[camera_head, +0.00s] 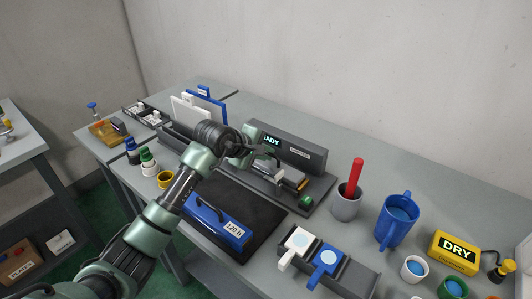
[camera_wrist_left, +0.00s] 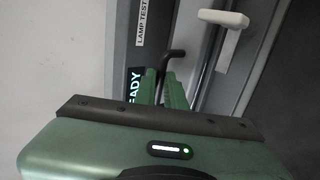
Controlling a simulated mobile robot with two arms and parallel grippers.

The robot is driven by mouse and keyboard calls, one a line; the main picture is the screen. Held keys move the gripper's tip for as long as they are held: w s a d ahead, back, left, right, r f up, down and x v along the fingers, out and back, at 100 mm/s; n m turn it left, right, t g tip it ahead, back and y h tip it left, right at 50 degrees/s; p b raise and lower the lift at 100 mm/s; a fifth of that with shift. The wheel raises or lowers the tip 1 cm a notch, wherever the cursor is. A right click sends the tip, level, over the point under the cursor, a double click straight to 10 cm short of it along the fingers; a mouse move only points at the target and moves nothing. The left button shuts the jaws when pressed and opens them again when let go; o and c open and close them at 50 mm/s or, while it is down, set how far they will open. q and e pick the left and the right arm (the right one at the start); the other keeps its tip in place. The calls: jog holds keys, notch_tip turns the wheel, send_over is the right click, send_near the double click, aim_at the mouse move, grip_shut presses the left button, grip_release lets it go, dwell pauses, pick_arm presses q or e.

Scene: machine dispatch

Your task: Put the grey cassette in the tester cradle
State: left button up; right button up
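The tester (camera_head: 296,150) is a dark grey unit with a lit display, partly covered by my left arm. My left gripper (camera_head: 272,158) is over the tester, in front of the display. In the left wrist view its green fingers (camera_wrist_left: 165,90) are close together beside a black bent rod (camera_wrist_left: 173,56); I cannot tell whether they touch it. A white-handled lever (camera_wrist_left: 224,18) is to the right. My right gripper is out of view.
A green knob (camera_head: 306,202) is at the tester's front. A grey cup with a red handle (camera_head: 346,205), a blue jug (camera_head: 396,221) and a yellow DRY box (camera_head: 454,252) stand to the right.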

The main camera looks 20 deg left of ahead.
pick_arm(q)
jog(key=shift+o, duration=1.4)
jog(key=shift+r, duration=0.15)
jog(key=shift+s+a+r, duration=0.15)
jog(key=shift+s, duration=0.05)
jog(key=b+v, duration=0.2)
jog(key=v, duration=0.9)
jog(key=shift+s, duration=0.2)
jog(key=shift+r, duration=0.1)
dwell(0.4)
